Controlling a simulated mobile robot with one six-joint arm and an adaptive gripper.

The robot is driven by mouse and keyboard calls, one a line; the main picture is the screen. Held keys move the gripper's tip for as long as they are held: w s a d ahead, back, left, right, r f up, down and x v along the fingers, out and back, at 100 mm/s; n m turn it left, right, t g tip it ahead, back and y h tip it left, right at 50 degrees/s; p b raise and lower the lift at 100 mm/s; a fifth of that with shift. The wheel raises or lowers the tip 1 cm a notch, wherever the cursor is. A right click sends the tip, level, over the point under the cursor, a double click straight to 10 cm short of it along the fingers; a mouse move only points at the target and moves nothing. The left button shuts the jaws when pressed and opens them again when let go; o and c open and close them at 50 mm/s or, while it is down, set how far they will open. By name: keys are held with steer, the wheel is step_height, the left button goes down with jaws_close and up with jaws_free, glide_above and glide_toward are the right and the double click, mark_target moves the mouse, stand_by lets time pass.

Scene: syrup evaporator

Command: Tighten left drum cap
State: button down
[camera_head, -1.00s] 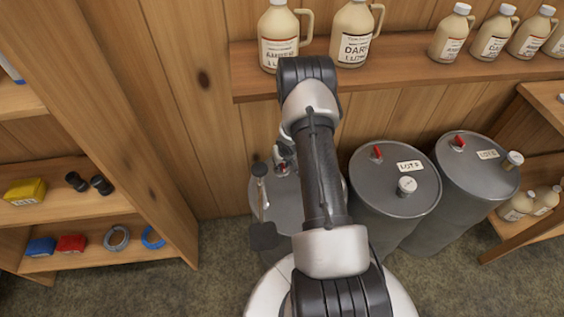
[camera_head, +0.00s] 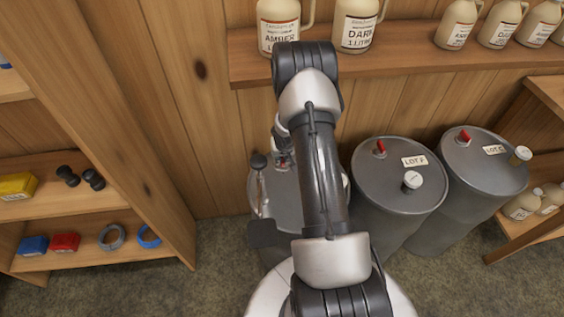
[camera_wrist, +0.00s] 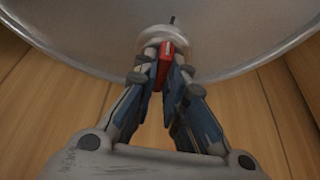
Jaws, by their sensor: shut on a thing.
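The left drum (camera_head: 288,208) is grey and stands largely hidden behind my arm in the head view. Its grey lid (camera_wrist: 75,28) fills the top of the wrist view. My gripper (camera_wrist: 167,68) is shut on a small red handle (camera_wrist: 165,62), which rises at a pale round fitting (camera_wrist: 166,34) near the lid's edge. A thin dark pin shows beyond the fitting. In the head view, a bit of red shows beside my arm, but the fingertips and most of the fitting are hidden. How tight the fitting sits cannot be seen.
Two more grey drums, the middle one (camera_head: 398,182) and the right one (camera_head: 484,160), stand close on the right, with red handles and caps. A wall shelf (camera_head: 410,55) of jugs is behind. A wooden rack (camera_head: 130,150) stands left. Some floor is clear between.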

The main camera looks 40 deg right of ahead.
stand_by(0.3)
steer(key=c, duration=1.6)
jaws_free()
steer(key=shift+c, duration=0.2)
steer(key=p, duration=0.3)
steer(key=shift+r+n, duration=0.3)
